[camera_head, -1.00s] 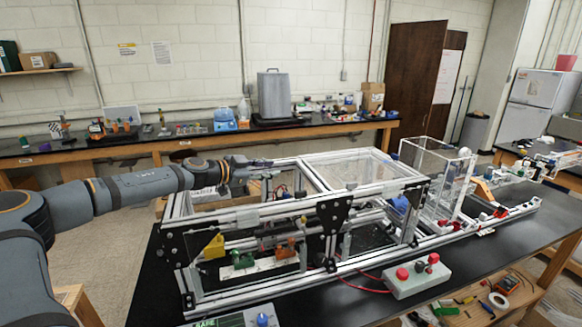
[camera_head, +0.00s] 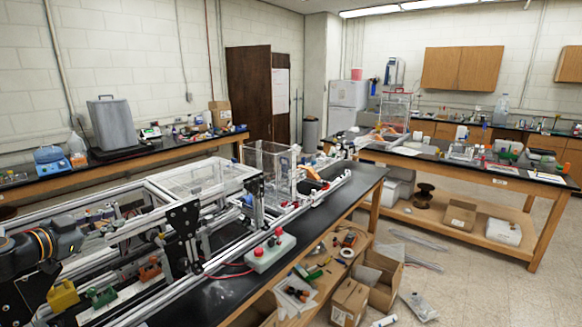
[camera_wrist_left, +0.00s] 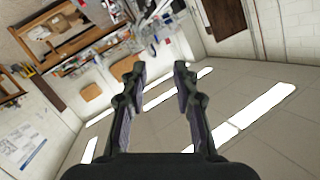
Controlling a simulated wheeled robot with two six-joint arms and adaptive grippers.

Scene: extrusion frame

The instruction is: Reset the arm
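My left arm enters the head view at the left edge, its wrist over the aluminium extrusion frame (camera_head: 160,290). My right arm and gripper are in neither view.
The frame stands on a black-topped bench (camera_head: 340,205). A clear box (camera_head: 268,172) and a control box with red buttons (camera_head: 270,250) are at its right. Yellow (camera_head: 62,296) and green (camera_head: 101,297) pieces sit inside the frame.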

